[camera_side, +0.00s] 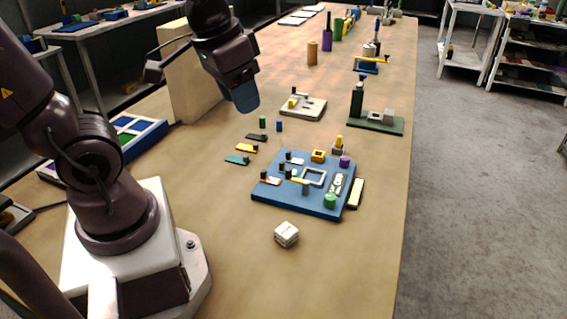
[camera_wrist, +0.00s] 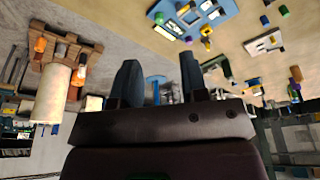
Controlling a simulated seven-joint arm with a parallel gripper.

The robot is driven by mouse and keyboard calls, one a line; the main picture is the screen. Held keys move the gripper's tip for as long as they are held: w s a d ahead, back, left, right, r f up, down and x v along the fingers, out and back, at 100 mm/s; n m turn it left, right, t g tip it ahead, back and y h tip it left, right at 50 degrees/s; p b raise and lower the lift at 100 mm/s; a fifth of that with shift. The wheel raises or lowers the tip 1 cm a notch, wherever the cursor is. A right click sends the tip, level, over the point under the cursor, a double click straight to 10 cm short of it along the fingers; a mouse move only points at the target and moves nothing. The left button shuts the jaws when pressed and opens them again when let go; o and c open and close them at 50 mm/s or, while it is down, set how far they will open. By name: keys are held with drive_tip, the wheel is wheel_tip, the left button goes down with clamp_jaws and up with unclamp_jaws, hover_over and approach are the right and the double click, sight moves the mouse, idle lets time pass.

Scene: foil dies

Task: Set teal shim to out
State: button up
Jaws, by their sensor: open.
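The teal shim (camera_side: 237,160), a small flat strip with a dark knob, lies on the table left of the blue plate (camera_side: 262,199). It is the nearest of three shims in a row, with a yellow one (camera_side: 246,148) and a black one (camera_side: 257,137) behind it. My gripper (camera_side: 243,100) hangs above the table, behind and well clear of the teal shim. In the wrist view its fingers (camera_wrist: 157,82) are apart with nothing between them. I cannot make out the teal shim there.
A white die (camera_side: 287,234) lies in front of the plate. Small green (camera_side: 262,122) and blue (camera_side: 279,126) pegs stand behind the shims. A beige block (camera_side: 192,90) stands beside my arm. A cream fixture (camera_side: 303,107) and a green fixture (camera_side: 376,123) stand farther back.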

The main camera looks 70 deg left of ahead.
drive_tip(key=w+a+f+n+g, duration=0.2)
drive_tip(key=w+a+f+n, duration=0.1)
drive_tip(key=w+a+f, duration=0.25)
drive_tip(key=n+g, duration=0.1)
drive_tip(key=n, duration=0.3)
hover_over(282, 162)
wheel_tip(282, 162, down, 11)
wheel_tip(282, 162, down, 12)
drive_tip(key=shift+f, duration=0.25)
clamp_jaws()
